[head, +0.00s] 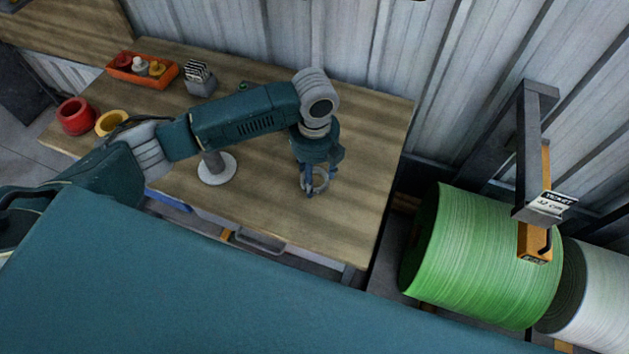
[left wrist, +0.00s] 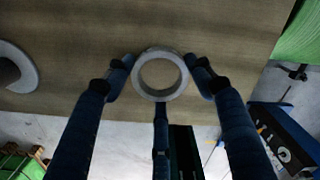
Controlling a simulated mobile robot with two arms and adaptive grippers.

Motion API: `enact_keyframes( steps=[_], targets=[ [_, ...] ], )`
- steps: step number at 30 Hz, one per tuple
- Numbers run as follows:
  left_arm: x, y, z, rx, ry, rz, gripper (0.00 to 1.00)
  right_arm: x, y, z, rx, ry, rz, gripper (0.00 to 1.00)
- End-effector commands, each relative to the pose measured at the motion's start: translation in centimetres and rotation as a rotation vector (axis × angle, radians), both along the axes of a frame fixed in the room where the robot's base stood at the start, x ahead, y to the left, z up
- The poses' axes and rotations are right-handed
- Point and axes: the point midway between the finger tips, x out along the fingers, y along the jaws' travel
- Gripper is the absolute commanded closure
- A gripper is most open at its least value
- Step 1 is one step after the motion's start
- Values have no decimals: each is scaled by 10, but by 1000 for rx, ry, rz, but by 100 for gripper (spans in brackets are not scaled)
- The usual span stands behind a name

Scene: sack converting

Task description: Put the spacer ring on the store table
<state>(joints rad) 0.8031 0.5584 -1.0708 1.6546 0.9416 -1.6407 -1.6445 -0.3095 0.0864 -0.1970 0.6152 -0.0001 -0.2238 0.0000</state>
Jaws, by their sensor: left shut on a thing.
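The spacer ring is a light grey ring; it shows in the left wrist view (left wrist: 136,76) between the fingertips and as a small pale ring in the head view (head: 323,183). My left gripper (head: 312,184) is shut on the ring over the right part of the wooden table (head: 365,130). In the left wrist view the fingers of the left gripper (left wrist: 160,80) touch the ring from both sides. I cannot tell whether the ring touches the table top. My right gripper is not in view.
A grey stand with a round base (head: 216,175) is left of the gripper. A red ring (head: 75,116), a yellow ring (head: 110,122), an orange tray (head: 121,76) and a small card holder (head: 199,78) sit further left.

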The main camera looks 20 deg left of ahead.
Motion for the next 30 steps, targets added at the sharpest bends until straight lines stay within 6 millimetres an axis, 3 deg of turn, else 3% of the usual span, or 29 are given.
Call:
enact_keyframes(
  steps=[9, 21, 22, 24, 30],
  targets=[
    [0, 0, -40, 0, 1, 1, 81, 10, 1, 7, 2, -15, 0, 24],
    [0, 0, -46, 0, 0, 0, 81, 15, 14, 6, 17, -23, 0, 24],
    [0, 0, -47, 1, 1, 0, 44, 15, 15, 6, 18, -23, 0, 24],
    [0, 0, -46, 1, 1, 0, 30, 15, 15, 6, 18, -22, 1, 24],
    [0, 0, -46, 1, 1, 0, 27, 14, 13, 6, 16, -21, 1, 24]
  ],
)
